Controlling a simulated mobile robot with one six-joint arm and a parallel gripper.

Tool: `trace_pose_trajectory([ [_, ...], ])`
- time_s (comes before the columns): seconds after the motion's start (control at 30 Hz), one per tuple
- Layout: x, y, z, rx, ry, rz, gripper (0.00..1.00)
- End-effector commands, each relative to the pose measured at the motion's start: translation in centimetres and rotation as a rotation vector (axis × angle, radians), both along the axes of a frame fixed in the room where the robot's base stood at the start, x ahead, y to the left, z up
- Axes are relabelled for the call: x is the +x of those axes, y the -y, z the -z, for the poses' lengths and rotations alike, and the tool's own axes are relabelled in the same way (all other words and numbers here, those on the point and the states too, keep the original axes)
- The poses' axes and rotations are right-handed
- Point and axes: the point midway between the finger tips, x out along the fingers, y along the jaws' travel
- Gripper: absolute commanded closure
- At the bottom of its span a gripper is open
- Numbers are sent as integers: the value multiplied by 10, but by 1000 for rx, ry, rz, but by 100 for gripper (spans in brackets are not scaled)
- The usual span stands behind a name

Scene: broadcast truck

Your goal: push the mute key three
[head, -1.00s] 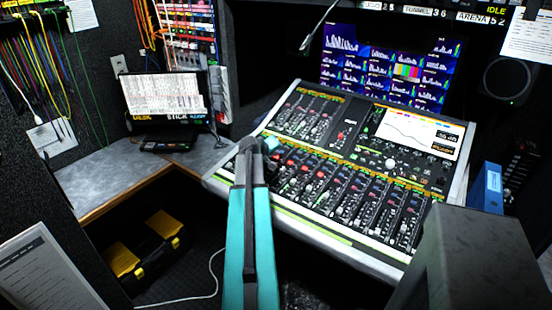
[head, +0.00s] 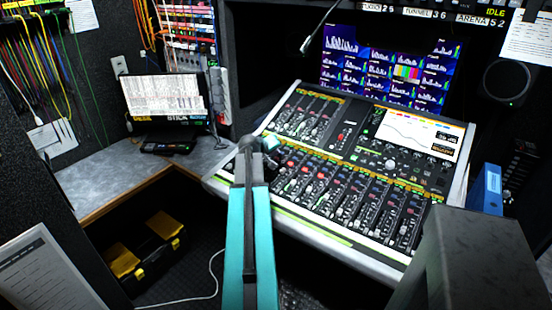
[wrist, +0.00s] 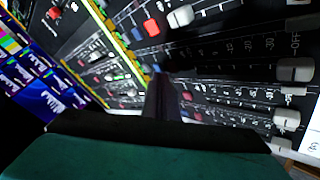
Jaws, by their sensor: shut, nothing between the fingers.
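The mixing console (head: 345,243) slopes up in front of me, with rows of faders and several small keys. Red-lit keys (head: 305,169) show at the top of the left fader strips; I cannot read which one is mute key three. In the wrist view a bright red key (wrist: 151,27) sits beside a blue key, and a dimmer red key (wrist: 187,97) shows right of the fingers. My gripper (wrist: 161,78) is shut and empty, its dark fingers pointing at the console between these red keys. I cannot tell whether the fingertips touch the surface. In the head view my arm hides part of the console's left end.
A grey box-like block (head: 480,260) stands at the front right. A laptop (head: 165,105) rests on the corner desk (head: 85,190) at left. A microphone (head: 318,30) hangs above the console, and a screen (head: 390,65) stands behind it.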

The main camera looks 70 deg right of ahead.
Motion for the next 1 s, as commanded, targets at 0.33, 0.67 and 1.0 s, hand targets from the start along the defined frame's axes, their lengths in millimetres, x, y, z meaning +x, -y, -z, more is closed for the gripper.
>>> trace_pose_trajectory([
  [0.33,0,-1,-3,0,0,0,100],
  [0.67,0,-2,-13,0,1,1,100],
  [1.0,1,-5,-36,0,1,1,100],
])
